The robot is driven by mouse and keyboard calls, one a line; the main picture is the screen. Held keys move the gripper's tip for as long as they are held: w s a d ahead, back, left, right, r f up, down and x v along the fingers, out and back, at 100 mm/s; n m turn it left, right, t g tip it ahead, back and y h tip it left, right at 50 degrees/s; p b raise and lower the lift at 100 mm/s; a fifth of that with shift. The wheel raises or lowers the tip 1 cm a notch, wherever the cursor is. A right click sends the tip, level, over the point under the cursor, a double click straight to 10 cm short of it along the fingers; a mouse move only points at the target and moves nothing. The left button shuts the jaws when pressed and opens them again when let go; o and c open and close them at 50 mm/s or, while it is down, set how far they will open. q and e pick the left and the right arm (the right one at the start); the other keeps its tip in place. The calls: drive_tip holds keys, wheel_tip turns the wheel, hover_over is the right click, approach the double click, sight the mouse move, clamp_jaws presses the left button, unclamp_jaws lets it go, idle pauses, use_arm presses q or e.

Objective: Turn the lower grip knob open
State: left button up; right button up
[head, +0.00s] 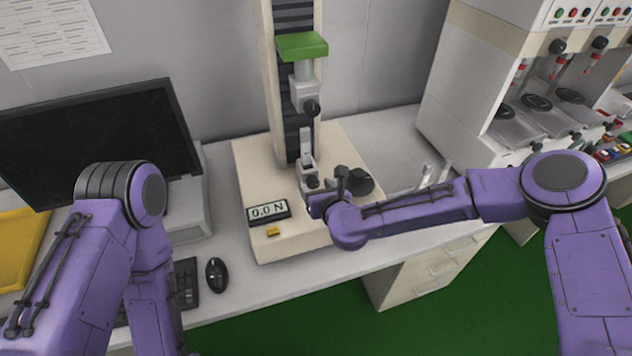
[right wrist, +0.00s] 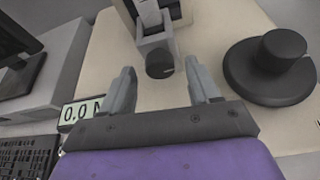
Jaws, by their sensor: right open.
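The lower grip (head: 307,168) is a light grey clamp on the pale base of the test machine, with a dark lower grip knob (head: 312,182) on its front. A flat grey strip (head: 305,140) stands up from this grip. In the right wrist view, the knob (right wrist: 159,64) lies ahead between the two grey fingers of my right gripper (right wrist: 161,85). The fingers are open, apart from the knob on both sides, and hold nothing. In the head view, my right gripper (head: 322,200) is beside the knob, partly hidden by its own wrist. My left gripper is out of view.
The upper grip (head: 303,92) with its knob hangs under the green crosshead (head: 302,46). A black round handwheel (right wrist: 270,66) stands close right of my fingers. The display (head: 268,212) reads 0.0 N. A monitor (head: 95,140) and mouse (head: 216,275) are left.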

drive_tip(key=shift+w+a+f, duration=0.15)
drive_tip(key=shift+w+f, duration=0.1)
drive_tip(key=shift+w, duration=0.2)
drive_tip(key=c, duration=1)
drive_tip(key=shift+c, duration=0.2)
drive_tip(key=n+h+b, duration=0.1)
drive_tip(key=n+b, duration=0.1)
drive_tip(key=shift+a+f+n+t+h, duration=0.15)
drive_tip(key=shift+n+t+h, duration=0.15)
drive_tip(key=shift+n+h, duration=0.1)
drive_tip(key=shift+s+a+n+t+h+b, duration=0.1)
drive_tip(key=shift+n+t+h+b, duration=0.3)
drive_tip(key=shift+n+h+b, duration=0.65)
drive_tip(key=n+t+h+b, duration=0.1)
drive_tip(key=n+b, duration=0.2)
drive_tip(key=n, duration=0.1)
drive_tip(key=shift+f, duration=0.15)
drive_tip(key=shift+a+n+t+h+b, duration=0.1)
drive_tip(key=shift+n+t+h+b, duration=0.15)
drive_tip(key=shift+n+t+b, duration=0.6)
drive_tip(key=shift+n, duration=0.3)
